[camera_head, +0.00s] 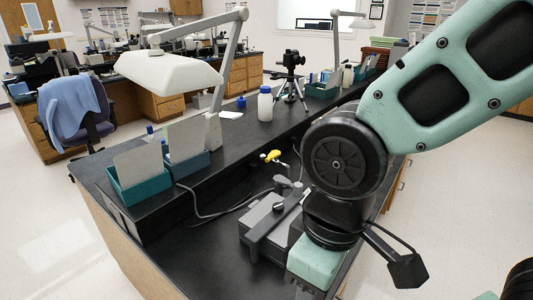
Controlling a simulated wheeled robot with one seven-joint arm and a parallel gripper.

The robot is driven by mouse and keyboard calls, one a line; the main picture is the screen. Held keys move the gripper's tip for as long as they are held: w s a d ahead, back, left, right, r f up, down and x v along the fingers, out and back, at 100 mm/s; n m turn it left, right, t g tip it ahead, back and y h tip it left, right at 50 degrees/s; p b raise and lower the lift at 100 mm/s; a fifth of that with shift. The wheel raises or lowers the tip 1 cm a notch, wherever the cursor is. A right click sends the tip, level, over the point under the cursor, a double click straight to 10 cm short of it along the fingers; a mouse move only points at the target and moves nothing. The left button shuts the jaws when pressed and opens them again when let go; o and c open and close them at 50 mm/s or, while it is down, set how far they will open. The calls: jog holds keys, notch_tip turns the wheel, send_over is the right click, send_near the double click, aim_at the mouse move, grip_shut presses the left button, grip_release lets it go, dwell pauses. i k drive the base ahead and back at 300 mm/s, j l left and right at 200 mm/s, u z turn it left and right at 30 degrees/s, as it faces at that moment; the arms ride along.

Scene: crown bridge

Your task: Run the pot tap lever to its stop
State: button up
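A grey box-shaped unit (257,222) stands on the black worktop in the middle of the view. A dark bar (268,236) with a black knob (279,207) lies across its top, and a small grey fitting (286,183) rises at its far end. A small yellow tap-like handle (271,156) sits beyond it near the raised shelf. I cannot tell for certain which part is the pot tap lever. My arm comes down from the upper right to the right of the grey unit. Its lower end is beside the unit, and my gripper's fingers do not show.
Teal bins (137,191) with grey panels stand on the raised shelf at left. A white lamp (172,75) overhangs it. A white bottle (265,104) and a black tripod device (291,80) stand farther back. A grey cable (214,213) crosses the worktop, which is clear at front left.

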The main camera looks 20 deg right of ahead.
aim_at(271, 158)
jog(key=i+l+u, duration=0.15)
jog(key=l+u, duration=0.25)
jog(key=l, duration=0.25)
jog(key=l+u, duration=0.35)
jog(key=l, duration=0.25)
jog(key=l+u, duration=0.4)
jog(key=l, duration=0.3)
